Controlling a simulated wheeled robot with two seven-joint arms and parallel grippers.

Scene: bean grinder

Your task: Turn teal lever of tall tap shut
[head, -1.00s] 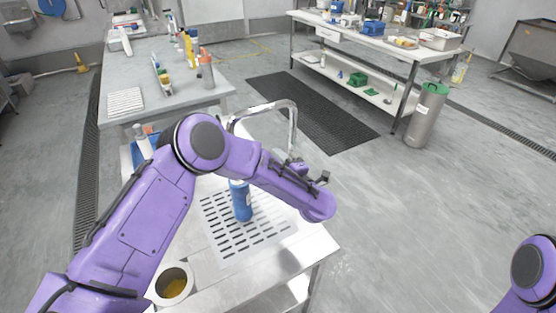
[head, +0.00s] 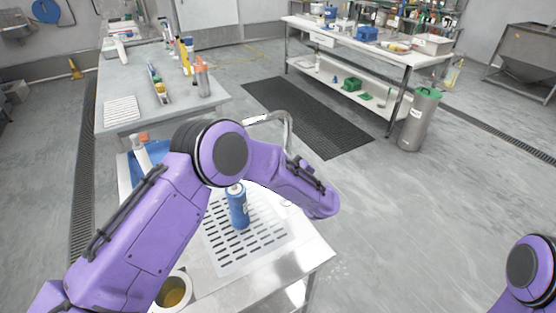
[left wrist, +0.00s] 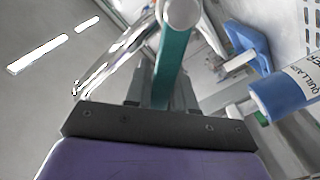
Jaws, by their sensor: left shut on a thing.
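The tall tap (head: 289,128) is a silver arched pipe behind my left arm at the sink bench in the head view. In the left wrist view its bright metal pipe (left wrist: 118,62) runs beside the gripper. The teal lever (left wrist: 172,66) is a flat bar under a pale round end, lying between the fingers. My left gripper (left wrist: 160,88) is shut on the lever. In the head view my purple arm hides the gripper and lever. Only part of my right arm shows at the lower right; its gripper is out of view.
A blue bottle (head: 238,207) stands on the slotted drain sheet (head: 268,246), close to my left arm; it also shows in the left wrist view (left wrist: 280,95). A round pot (head: 184,283) sits at the bench's near end.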

